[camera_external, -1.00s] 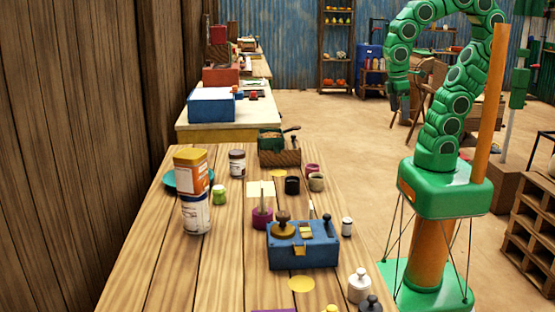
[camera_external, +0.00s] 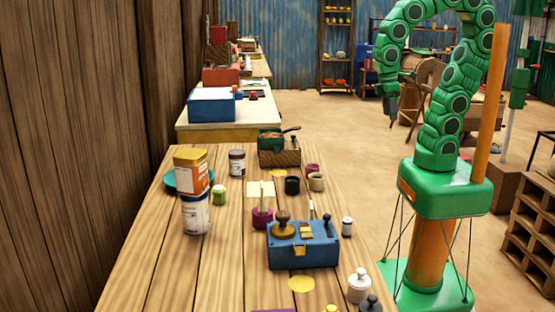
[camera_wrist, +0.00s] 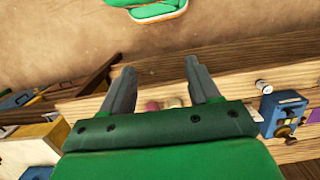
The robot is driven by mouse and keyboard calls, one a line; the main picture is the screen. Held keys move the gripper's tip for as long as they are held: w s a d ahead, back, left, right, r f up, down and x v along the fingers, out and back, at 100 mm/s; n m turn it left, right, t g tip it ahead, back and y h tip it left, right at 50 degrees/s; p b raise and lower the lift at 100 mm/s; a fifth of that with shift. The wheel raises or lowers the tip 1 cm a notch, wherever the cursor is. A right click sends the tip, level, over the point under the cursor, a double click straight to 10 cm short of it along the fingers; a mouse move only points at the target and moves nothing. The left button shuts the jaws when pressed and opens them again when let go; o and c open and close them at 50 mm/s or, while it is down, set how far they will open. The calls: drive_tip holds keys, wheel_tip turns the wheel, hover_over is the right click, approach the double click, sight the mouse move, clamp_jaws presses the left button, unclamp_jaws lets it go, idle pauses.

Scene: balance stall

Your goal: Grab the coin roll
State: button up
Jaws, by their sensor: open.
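My gripper (camera_external: 392,108) hangs from my green arm, to the right of the wooden table (camera_external: 222,265) and well above the floor. In the wrist view my gripper (camera_wrist: 160,68) is open, with two grey fingers apart and nothing between them. I cannot pick out the coin roll with certainty. A small white cylinder with a dark end (camera_external: 347,226) stands on the table at its right edge, beside a blue box with a lever (camera_external: 318,253). A similar white cylinder (camera_wrist: 262,86) shows near the blue box (camera_wrist: 284,112) in the wrist view, right of my fingers.
Stacked canisters (camera_external: 195,205), a green jar (camera_external: 219,195), a dark-lidded jar (camera_external: 237,163), small cups (camera_external: 316,182) and pale weights (camera_external: 359,286) crowd the table. A wooden box with a green bin (camera_external: 280,155) stands at its far end.

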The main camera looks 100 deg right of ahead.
drive_tip(key=w+a+f, duration=0.2)
drive_tip(key=w+a, duration=0.4)
drive_tip(key=w, duration=0.3)
drive_tip(key=m, duration=0.2)
hover_over(347, 220)
drive_tip(key=f, duration=1.5)
drive_tip(key=shift+d+f, duration=0.2)
drive_tip(key=shift+f, duration=0.2)
drive_tip(key=shift+a+f, duration=0.2)
drive_tip(key=shift+f, duration=0.2)
drive_tip(key=shift+s+f, duration=0.2)
drive_tip(key=shift+f, duration=3.45)
clamp_jaws()
